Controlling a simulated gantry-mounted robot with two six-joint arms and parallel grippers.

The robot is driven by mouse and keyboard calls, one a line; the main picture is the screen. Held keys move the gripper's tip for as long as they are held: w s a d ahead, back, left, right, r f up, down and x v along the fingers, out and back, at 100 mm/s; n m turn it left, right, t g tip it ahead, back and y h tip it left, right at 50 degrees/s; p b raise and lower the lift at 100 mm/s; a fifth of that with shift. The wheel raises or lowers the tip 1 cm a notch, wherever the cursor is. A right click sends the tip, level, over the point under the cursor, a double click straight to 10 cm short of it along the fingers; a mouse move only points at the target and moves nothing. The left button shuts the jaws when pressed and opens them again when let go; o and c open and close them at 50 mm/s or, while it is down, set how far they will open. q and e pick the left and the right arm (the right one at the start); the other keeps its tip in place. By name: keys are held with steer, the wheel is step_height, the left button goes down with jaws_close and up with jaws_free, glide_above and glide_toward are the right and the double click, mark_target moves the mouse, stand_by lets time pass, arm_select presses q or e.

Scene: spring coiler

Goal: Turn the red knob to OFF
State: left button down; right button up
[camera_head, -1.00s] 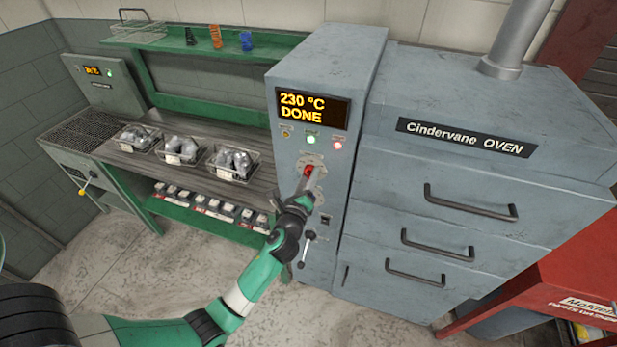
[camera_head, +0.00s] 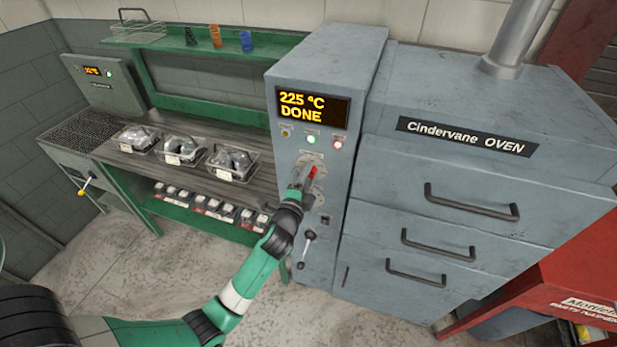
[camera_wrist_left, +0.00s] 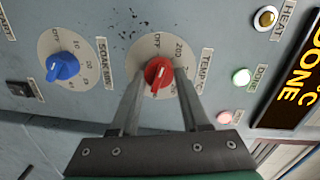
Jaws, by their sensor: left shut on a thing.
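The red knob (camera_wrist_left: 158,74) sits on a round white TEMP dial (camera_wrist_left: 162,42) with OFF and temperature marks. In the left wrist view, its pale pointer line is partly visible; I cannot tell exactly which mark it points to. My left gripper (camera_wrist_left: 161,80) is shut on the red knob, with one finger on each side. In the head view, the red knob (camera_head: 314,172) shows at the tip of my left gripper (camera_head: 307,175), on the grey control cabinet's front. My right gripper is not in view.
The display (camera_head: 313,107) reads 225 °C DONE. A blue SOAK MIN knob (camera_wrist_left: 62,66) is beside the red one. A black-handled lever (camera_head: 308,236) hangs below. The oven drawers (camera_head: 440,240) are at right. The bench (camera_head: 130,165) with wire baskets is at left.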

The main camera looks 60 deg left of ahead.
arm_select(q)
steer(key=n+b, duration=0.1)
steer(key=n, duration=0.3)
steer(key=shift+n, duration=0.3)
steer(key=shift+s, duration=0.1)
stand_by(0.4)
steer(key=shift+c, duration=1.9)
jaws_free()
steer(key=v, duration=1.1)
steer(key=shift+s, duration=0.35)
steer(key=shift+r, duration=0.1)
